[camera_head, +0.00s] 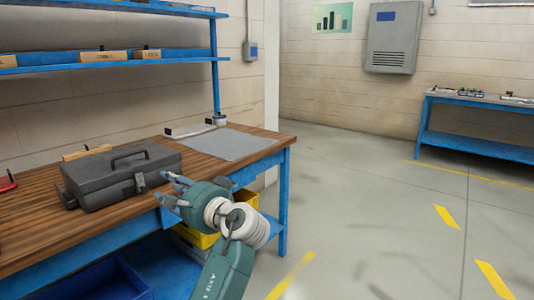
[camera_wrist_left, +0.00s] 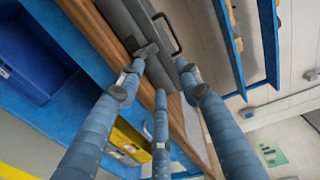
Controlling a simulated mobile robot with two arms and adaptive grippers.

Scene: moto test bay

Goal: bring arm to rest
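My left gripper (camera_head: 168,190) is at the front edge of the wooden workbench (camera_head: 245,150), close to the right end of a dark grey toolbox (camera_head: 125,178). Its three blue-grey fingers are spread, with nothing between them. In the left wrist view the open fingers (camera_wrist_left: 168,72) point toward the toolbox (camera_wrist_left: 122,22) and the bench edge. Whether a fingertip touches the toolbox or bench cannot be told. The toolbox lid is shut, with its handle on top. My right gripper is not in view.
A grey mat (camera_head: 228,144) lies on the bench's right part. Yellow bins (camera_head: 245,198) and a blue bin (camera_head: 105,281) sit below. A blue shelf (camera_head: 110,65) hangs above. The floor to the right is open, up to another blue table (camera_head: 475,145).

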